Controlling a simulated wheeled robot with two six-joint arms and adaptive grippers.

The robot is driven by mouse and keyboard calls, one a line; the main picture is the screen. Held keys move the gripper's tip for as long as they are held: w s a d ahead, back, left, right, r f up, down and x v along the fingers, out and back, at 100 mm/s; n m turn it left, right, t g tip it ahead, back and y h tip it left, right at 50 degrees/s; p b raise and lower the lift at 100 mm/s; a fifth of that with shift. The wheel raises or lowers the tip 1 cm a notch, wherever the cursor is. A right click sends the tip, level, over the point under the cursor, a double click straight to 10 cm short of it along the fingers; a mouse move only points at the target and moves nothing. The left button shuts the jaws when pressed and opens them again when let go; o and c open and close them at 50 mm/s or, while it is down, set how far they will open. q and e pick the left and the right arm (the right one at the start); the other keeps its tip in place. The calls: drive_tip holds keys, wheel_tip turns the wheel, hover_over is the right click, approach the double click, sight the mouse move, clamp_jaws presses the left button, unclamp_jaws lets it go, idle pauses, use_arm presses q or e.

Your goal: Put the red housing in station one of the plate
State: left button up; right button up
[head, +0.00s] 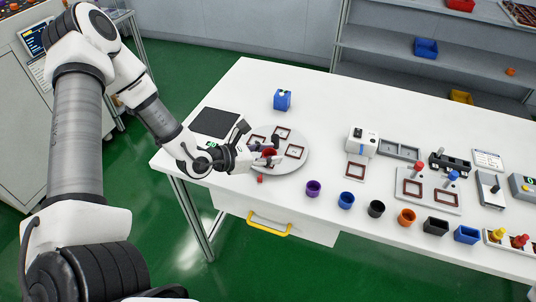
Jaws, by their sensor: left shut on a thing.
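The round light-grey plate (303,139) lies on the white table at left of centre. It carries several dark-red square frames. My left gripper (267,155) reaches in from the left over the plate and is shut on the red housing (269,153). The fingers cover part of the housing. I cannot tell whether the housing touches the plate or hangs just above it. The station numbers are too small to read. My right gripper is not in view.
A black mat (215,122) lies left of the plate, and a blue box (282,99) stands behind it. Purple (313,188), blue (346,200) and orange (406,217) cups stand along the front edge. A white device (362,141) stands to the right. The table's back middle is clear.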

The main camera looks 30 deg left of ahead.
sight(268, 154)
use_arm(q)
drive_tip(key=shift+w+a+f, duration=0.1)
drive_tip(key=shift+w+a, duration=0.8)
drive_tip(key=shift+w, duration=0.2)
drive_tip(key=f, duration=0.3)
drive_tip(key=shift+w+a+f, duration=0.2)
drive_tip(key=shift+f, duration=0.2)
drive_tip(key=shift+f, duration=0.15)
drive_tip(key=o, duration=0.8)
